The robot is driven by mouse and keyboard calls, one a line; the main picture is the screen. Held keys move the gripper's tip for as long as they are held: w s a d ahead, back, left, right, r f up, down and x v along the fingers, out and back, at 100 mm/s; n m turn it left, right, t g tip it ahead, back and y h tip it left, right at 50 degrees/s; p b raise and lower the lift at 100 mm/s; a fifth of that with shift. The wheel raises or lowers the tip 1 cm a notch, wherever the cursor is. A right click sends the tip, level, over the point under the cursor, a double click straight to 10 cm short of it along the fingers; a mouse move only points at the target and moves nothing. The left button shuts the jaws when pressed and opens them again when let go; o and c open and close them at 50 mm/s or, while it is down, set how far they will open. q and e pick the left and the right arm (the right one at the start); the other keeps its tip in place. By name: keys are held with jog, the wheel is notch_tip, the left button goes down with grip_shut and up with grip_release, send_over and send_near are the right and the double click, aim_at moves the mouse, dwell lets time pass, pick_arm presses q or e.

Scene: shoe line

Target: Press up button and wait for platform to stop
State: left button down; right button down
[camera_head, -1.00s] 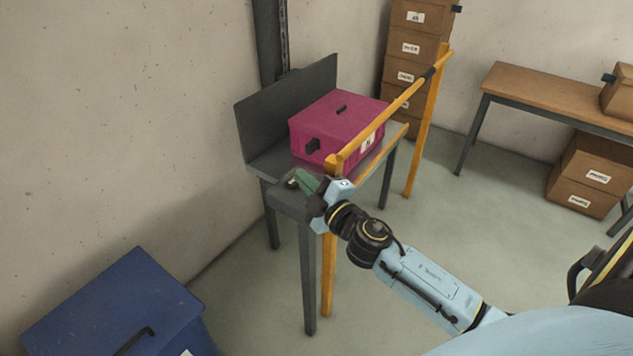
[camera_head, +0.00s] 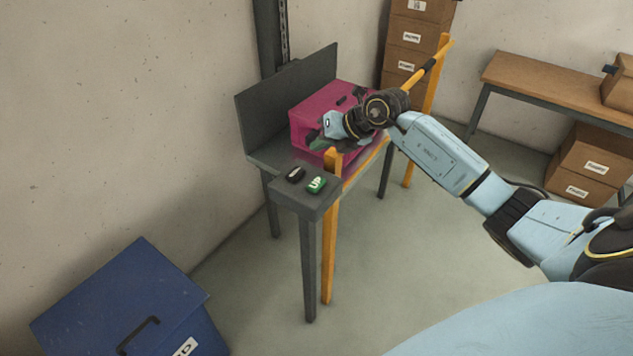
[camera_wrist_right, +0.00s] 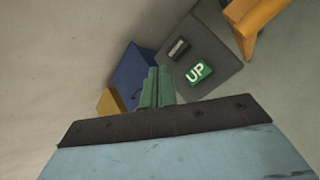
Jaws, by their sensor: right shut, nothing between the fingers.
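The green UP button (camera_head: 316,185) and a black button (camera_head: 295,174) sit on a dark control box (camera_head: 300,201) at the front of the platform. In the right wrist view the UP button (camera_wrist_right: 198,72) lies right of my fingertips, apart from them. My right gripper (camera_head: 318,141) is shut and empty, raised above the box and behind the buttons, in front of the pink box. The grey platform (camera_head: 262,155) bears the pink box (camera_head: 340,105), partly hidden by my right arm. My left gripper is not in view.
A yellow rail (camera_head: 331,240) with posts runs along the platform's right side, close to my right arm. A blue box (camera_head: 120,300) stands at the lower left. Stacked cartons (camera_head: 412,40) and a wooden table (camera_head: 540,85) are at the back. Open floor lies right.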

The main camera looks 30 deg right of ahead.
jog(key=shift+f, duration=0.1)
jog(key=b, duration=0.6)
send_over(320, 184)
notch_tip(320, 184, down, 8)
jog(key=shift+s+r, duration=0.1)
jog(key=shift+r, duration=0.15)
jog(key=shift+f+b, duration=0.45)
jog(key=shift+f, duration=0.15)
jog(key=shift+f, duration=0.1)
dwell(1.0)
jog(key=shift+f, duration=0.3)
